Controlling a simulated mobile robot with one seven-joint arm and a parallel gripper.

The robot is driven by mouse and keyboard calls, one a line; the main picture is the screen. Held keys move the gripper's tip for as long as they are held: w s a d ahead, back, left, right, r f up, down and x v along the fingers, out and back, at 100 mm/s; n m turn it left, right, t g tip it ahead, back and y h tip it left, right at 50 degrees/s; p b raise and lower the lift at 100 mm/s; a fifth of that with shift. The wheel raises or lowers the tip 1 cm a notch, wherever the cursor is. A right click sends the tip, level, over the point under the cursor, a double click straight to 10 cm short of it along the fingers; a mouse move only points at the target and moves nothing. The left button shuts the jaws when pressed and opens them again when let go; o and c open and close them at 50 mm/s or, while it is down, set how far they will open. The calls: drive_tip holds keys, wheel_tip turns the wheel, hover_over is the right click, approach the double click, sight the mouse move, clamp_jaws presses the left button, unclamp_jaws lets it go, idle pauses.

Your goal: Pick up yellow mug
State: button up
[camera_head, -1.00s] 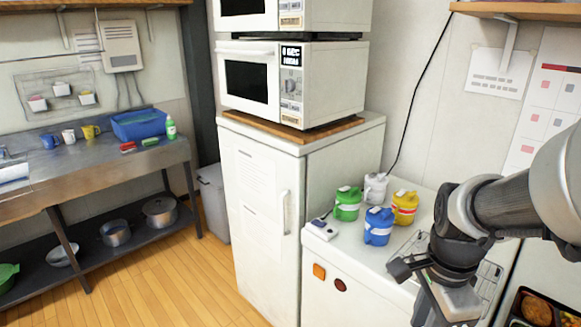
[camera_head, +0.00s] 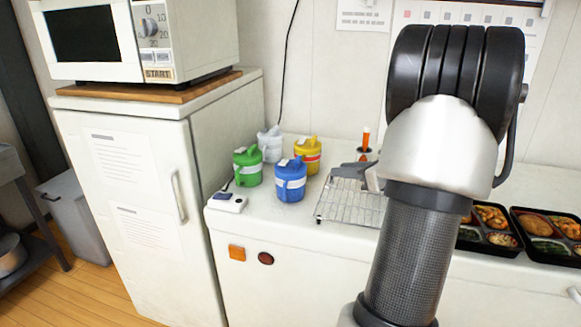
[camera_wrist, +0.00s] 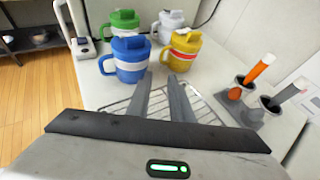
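In the wrist view the yellow mug (camera_wrist: 182,52) is ahead of my gripper (camera_wrist: 160,77), slightly right of centre. The two fingers are apart with nothing between them; my gripper is open, over the wire rack and short of the mugs. In the head view my arm hides most of the gripper.
A green mug (camera_head: 247,166) and a white mug (camera_head: 270,143) stand close by. A wire rack (camera_head: 350,203) lies right of the mugs. Holders with an orange-handled tool (camera_wrist: 257,70) stand right of my gripper. Filled bento trays (camera_head: 548,232) are at the right; a fridge (camera_head: 140,190) is at the left.

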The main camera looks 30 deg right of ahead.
drive_tip(key=b, duration=0.2)
approach(306, 161)
drive_tip(key=a, duration=0.1)
drive_tip(key=a+f, duration=0.1)
drive_tip(key=a, duration=0.1)
drive_tip(key=shift+w+a+f, duration=0.1)
drive_tip(key=shift+w+f, duration=0.2)
drive_tip(key=shift+f, duration=0.1)
drive_tip(key=x, duration=0.2)
drive_tip(key=b+x, duration=0.1)
drive_tip(key=x, duration=0.1)
drive_tip(key=shift+f+b, duration=0.3)
drive_tip(key=shift+f, duration=0.15)
drive_tip(key=shift+w, duration=0.35)
clamp_jaws()
drive_tip(key=shift+r, duration=0.1)
